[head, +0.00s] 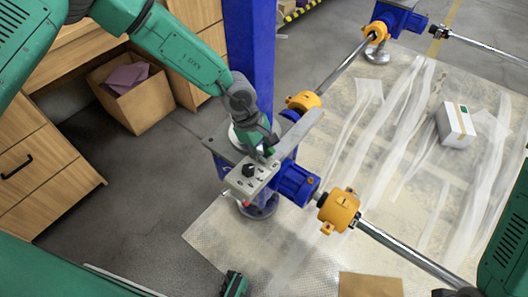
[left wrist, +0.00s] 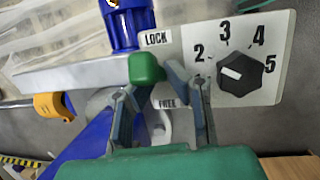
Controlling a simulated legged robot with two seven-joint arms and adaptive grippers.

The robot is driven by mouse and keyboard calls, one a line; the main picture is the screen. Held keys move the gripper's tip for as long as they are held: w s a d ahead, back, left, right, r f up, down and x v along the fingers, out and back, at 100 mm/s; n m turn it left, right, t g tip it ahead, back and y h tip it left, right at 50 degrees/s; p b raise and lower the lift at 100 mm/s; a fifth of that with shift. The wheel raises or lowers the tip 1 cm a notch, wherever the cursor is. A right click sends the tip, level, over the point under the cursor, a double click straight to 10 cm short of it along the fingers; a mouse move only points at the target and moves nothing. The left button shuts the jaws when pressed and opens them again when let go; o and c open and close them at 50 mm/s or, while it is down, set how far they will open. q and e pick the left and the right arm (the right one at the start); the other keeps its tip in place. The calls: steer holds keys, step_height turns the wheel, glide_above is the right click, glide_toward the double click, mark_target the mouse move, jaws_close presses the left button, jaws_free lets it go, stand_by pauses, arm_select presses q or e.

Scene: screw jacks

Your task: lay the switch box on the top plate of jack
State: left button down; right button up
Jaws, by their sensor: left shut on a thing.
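The switch box (head: 246,181) is a pale grey box with a black knob, a number dial and LOCK and FREE labels. Its face with the knob (left wrist: 241,74) fills the upper right of the left wrist view. My left gripper (head: 264,150) is shut on the switch box; its fingers (left wrist: 162,92) cover part of it. I cannot tell whether box and plate touch.
A blue drive (head: 296,184) and orange couplings (head: 338,211) with steel shafts flank the jack. A blue column (head: 250,50) stands behind it. A white carton (head: 456,125) lies on the floor sheet at right. A cardboard box (head: 135,100) and wooden drawers (head: 45,180) are at left.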

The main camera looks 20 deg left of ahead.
arm_select(q)
steer(key=shift+w+f, duration=0.1)
steer(key=shift+f, duration=0.1)
stand_by(0.6)
steer(key=c, duration=1.5)
jaws_free()
steer(key=v, duration=1.1)
steer(key=shift+r, duration=0.4)
steer(key=shift+a, duration=0.15)
